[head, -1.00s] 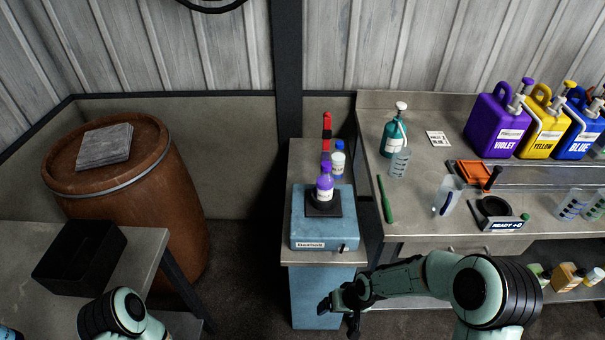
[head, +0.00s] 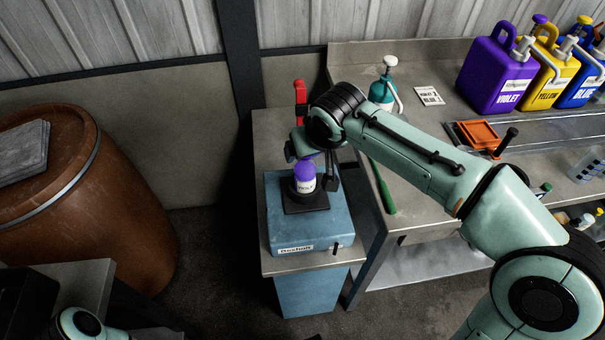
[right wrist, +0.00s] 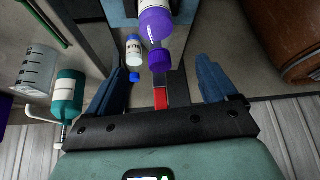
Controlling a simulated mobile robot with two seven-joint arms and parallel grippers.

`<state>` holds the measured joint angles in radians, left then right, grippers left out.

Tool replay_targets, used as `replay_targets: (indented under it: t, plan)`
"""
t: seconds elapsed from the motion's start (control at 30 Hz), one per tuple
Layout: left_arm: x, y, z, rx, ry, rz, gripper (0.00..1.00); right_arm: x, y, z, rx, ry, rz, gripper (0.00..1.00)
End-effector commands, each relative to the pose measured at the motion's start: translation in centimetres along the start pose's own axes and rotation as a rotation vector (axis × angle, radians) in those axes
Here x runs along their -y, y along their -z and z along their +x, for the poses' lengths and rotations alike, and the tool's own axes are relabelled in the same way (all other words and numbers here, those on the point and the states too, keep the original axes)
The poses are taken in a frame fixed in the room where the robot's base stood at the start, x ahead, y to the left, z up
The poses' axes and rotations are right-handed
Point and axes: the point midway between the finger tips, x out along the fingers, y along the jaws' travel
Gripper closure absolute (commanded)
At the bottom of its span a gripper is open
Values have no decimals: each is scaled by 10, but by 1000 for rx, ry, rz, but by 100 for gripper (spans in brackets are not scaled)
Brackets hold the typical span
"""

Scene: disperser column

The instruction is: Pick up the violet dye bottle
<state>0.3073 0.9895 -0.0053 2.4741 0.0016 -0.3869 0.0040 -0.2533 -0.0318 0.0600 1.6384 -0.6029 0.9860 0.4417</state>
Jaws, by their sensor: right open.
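The violet dye bottle (head: 304,180), with a purple cap and white label, stands upright on the black pad (head: 318,202) of the blue balance-like device (head: 310,228). My right gripper (head: 314,164) is open just behind and above it. In the right wrist view the bottle (right wrist: 156,22) appears upside down, its cap between the open blue fingers (right wrist: 160,72) and its body beyond the fingertips. I see no finger closed on it. My left arm shows at the bottom left, but its gripper is out of view.
A small white bottle with a blue cap (right wrist: 134,48) and a red object (head: 300,103) stand behind the violet bottle. A teal dispenser bottle (head: 381,92) and a green tool (head: 382,188) are on the right bench. A rusty barrel (head: 120,215) stands left.

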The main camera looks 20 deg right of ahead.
Motion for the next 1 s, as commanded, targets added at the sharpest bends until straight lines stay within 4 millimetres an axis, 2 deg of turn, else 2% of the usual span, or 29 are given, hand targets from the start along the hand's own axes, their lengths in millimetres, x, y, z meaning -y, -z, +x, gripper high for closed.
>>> replay_targets:
  t: [0.03, 0.1, 0.37, 0.6, 0.73, 0.93, 0.97, 1.0]
  plan:
    - [0, 1, 1, -2, -1, 0, 100, 0, -1, 12, 4, -1, 0, 14]
    - [0, 1, 2, -3, -1, 1, 100, 0, -1, 22, 5, -1, 0, 14]
    - [0, 2, 2, -6, -2, 1, 100, 0, -1, 42, 4, 0, -1, 14]
    - [0, 2, 3, -8, -2, 1, 100, -2, 0, 78, 5, -1, -1, 14]
    - [0, 3, 4, -8, -2, 1, 100, -2, 1, 87, 2, 0, -1, 14]
    - [0, 3, 3, -9, -2, 1, 100, -2, 1, 87, 1, 1, -1, 14]
    - [0, 3, 3, -9, -2, 1, 100, -2, 1, 87, 1, 0, -1, 18]
    - [0, 3, 3, -9, -2, 1, 100, -2, 1, 87, 1, 1, -1, 31]
